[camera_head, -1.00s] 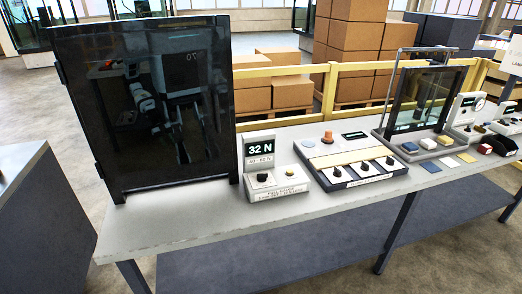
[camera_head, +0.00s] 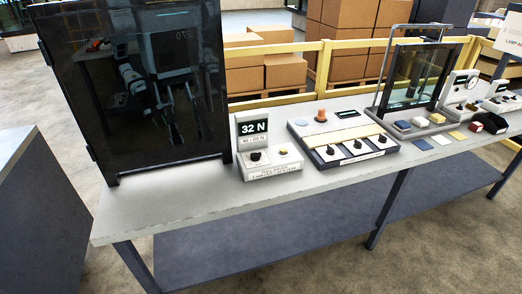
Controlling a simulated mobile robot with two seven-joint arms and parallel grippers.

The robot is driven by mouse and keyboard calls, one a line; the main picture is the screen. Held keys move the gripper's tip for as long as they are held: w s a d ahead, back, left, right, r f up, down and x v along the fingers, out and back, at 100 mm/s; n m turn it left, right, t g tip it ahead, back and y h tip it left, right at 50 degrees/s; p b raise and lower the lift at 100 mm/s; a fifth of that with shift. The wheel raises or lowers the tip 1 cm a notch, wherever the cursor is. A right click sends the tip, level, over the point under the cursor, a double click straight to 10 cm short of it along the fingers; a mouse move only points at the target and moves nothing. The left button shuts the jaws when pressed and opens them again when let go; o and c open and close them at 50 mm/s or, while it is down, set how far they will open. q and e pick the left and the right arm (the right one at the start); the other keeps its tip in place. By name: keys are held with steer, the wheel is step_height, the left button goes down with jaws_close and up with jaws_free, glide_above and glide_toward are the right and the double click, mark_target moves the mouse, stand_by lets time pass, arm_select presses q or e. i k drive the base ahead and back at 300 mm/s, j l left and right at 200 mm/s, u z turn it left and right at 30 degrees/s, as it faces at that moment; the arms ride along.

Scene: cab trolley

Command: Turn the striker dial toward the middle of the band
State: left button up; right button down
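A small white unit (camera_head: 268,168) stands on the bench, right of a dark glossy cabinet. Its upright display (camera_head: 254,128) reads 32 N, with a smaller range line under it that is too small to read surely. A black dial (camera_head: 255,157) sits on the left of its sloped top, and a small pale yellow knob (camera_head: 283,151) on the right. The front label is too blurred to read. Neither of my grippers is directly in view; a dim reflection of a robot shows in the cabinet's dark face.
The dark cabinet (camera_head: 135,90) stands left on the grey bench (camera_head: 165,205). A panel with several black knobs (camera_head: 342,140) sits close right of the unit. Further right are a framed glass stand (camera_head: 412,75) and small blocks. The bench's front strip is clear.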

mark_target(256, 156)
steer(key=i+l+z, duration=0.5)
steer(key=i+l, duration=0.25)
